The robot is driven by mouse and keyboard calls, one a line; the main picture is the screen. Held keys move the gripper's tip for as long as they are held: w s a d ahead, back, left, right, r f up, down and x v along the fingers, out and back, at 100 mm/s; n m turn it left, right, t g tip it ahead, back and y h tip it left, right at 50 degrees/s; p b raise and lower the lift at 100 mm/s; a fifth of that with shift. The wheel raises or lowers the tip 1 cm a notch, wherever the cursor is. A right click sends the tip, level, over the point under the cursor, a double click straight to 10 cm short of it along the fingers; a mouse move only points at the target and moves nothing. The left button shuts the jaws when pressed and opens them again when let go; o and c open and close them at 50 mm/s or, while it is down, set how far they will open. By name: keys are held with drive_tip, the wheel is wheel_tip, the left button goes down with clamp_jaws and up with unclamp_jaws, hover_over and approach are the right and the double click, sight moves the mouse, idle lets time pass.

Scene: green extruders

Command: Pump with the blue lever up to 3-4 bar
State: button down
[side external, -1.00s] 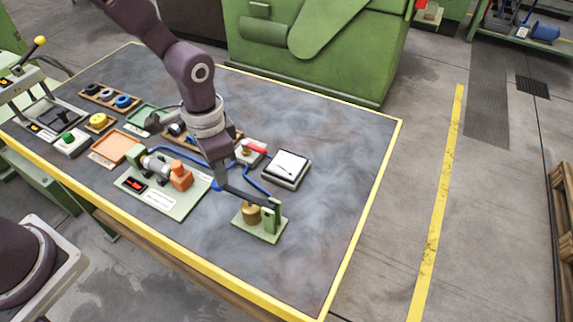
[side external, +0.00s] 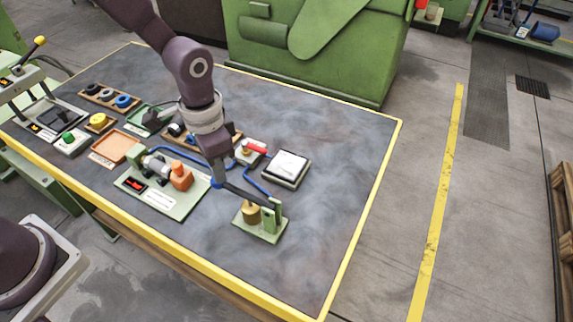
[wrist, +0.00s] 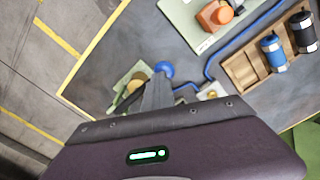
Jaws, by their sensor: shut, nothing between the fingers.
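The hand pump has a green base (side external: 268,233), a brass cylinder (side external: 250,212) and a dark lever (side external: 246,196). The lever's blue knob (side external: 216,183) is at its left end, and the knob also shows in the wrist view (wrist: 164,69). My gripper (side external: 218,178) is shut and empty, with its fingertips right at the knob. In the wrist view my fingers (wrist: 158,90) overlap the knob's near side; I cannot tell whether they touch it. The white-faced gauge (side external: 288,164) lies behind the pump; its reading is too small to read.
A blue hose (side external: 256,183) runs between the devices. A red-handled valve (side external: 252,150) stands beside the gauge. A green plate with an orange part (side external: 181,176) is to the left. Trays and buttons fill the left side; the table's right side (side external: 340,190) is clear.

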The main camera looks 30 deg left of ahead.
wheel_tip(320, 180, down, 2)
drive_tip(key=shift+r, duration=2.65)
